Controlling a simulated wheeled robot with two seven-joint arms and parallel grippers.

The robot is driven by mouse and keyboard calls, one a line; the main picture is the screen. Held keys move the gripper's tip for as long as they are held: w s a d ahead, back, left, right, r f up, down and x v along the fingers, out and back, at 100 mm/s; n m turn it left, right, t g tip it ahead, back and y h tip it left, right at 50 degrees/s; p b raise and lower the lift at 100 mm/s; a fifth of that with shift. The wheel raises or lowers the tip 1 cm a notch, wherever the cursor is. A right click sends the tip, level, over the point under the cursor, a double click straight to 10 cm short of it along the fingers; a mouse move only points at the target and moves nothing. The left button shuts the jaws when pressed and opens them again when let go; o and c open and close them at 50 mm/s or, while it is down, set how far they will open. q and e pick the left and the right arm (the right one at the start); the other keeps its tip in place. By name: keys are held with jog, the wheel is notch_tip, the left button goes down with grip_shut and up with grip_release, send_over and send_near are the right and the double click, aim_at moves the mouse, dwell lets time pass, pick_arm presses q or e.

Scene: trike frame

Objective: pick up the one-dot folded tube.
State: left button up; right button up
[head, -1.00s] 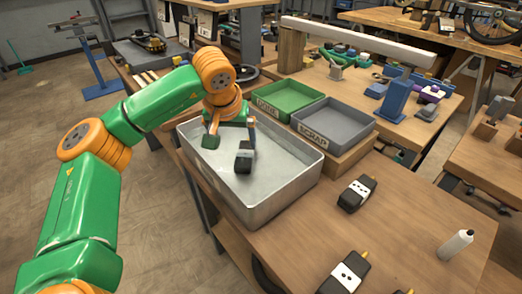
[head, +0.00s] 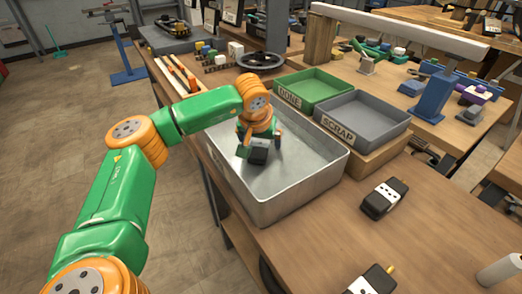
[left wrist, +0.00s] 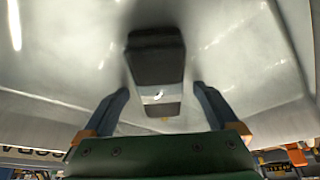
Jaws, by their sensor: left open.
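A black folded tube (head: 259,154) lies in the metal tray (head: 296,200). In the left wrist view the same tube (left wrist: 156,65) shows a greyish label at its near end with a small white mark; I cannot count its dots surely. My left gripper (head: 259,143) is low inside the tray, open. Its fingers (left wrist: 160,92) stand on either side of the tube's near end, with gaps on both sides. Two other black tubes with white dotted labels lie on the bench: one right of the tray (head: 383,199), one at the bottom edge (head: 373,281). My right gripper is out of view.
The tray's raised walls surround the gripper. A green DONE bin (head: 314,88) and a grey SCRAP bin (head: 362,121) stand behind it. A white bottle (head: 499,272) is at the lower right. The bench between the tubes and tray is clear.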

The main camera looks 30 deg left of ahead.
pick_arm(q)
jog(key=shift+f, duration=0.2)
dwell(0.5)
grip_shut()
